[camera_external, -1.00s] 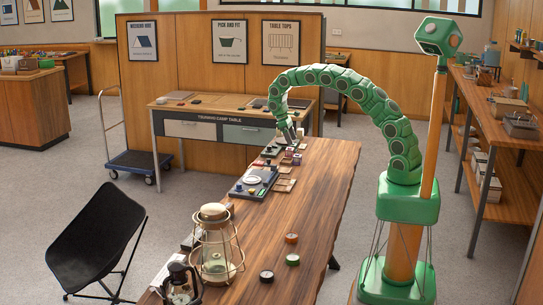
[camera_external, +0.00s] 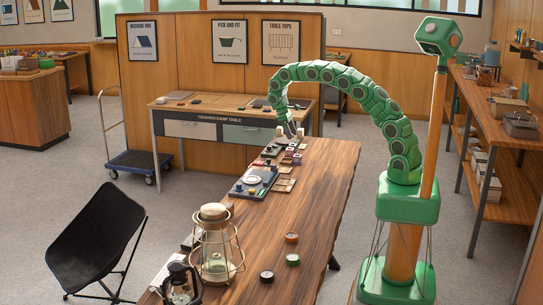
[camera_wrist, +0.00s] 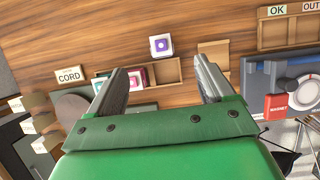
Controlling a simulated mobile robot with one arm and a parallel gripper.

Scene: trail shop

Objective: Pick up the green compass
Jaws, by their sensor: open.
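The green compass (camera_external: 293,259) appears as a small round disc with a green rim, lying on the near right part of the long wooden table (camera_external: 315,185). An orange-rimmed disc (camera_external: 291,238) lies just behind it, and another dark disc (camera_external: 267,276) lies to its front left. My gripper (camera_external: 290,132) is far from the compass, above the table's far end. In the wrist view my gripper (camera_wrist: 167,68) is open, with nothing held between its fingers. No compass shows in the wrist view.
Below my gripper are a purple cube (camera_wrist: 161,46) and a pink cube (camera_wrist: 136,77) by a wooden tray (camera_wrist: 166,71). A device with a dial (camera_wrist: 290,85) is at the right. A lantern (camera_external: 215,255) stands at the table's near left. The table's middle right is clear.

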